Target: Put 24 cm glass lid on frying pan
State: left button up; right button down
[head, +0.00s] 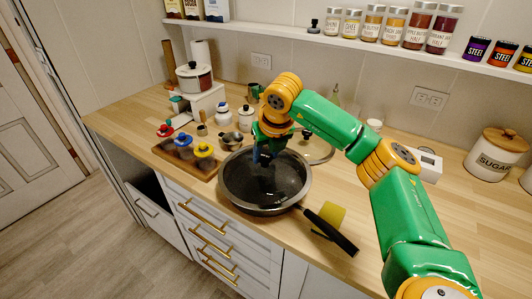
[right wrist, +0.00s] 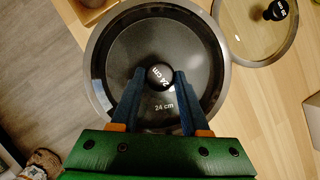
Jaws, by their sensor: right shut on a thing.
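The frying pan (head: 330,231), with a black handle pointing to the front right, sits near the counter's front edge in the head view. The 24 cm glass lid (right wrist: 128,45) has a steel rim and a black knob marked 24 cm. My right gripper (right wrist: 159,80) is shut on that knob, over the pan's round opening. In the head view the right gripper (head: 263,157) comes down from above and hides the knob. The lid lies over the pan; I cannot tell whether its rim touches the pan all round. My left gripper is not in view.
Another glass lid (right wrist: 262,50) with a black knob lies behind and right of the pan. A yellow block (head: 331,212) is beside the pan handle. A wooden board (head: 185,158) with colourful knobbed items is at left. The counter right of the handle has free room.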

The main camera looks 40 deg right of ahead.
jog(key=shift+c, duration=1.6)
grip_release()
jog(key=shift+s+r, duration=0.1)
jog(key=shift+r, duration=0.15)
jog(key=b+v, duration=0.1)
jog(key=v, duration=0.5)
jog(key=shift+s+r, duration=0.25)
jog(key=shift+a, duration=0.1)
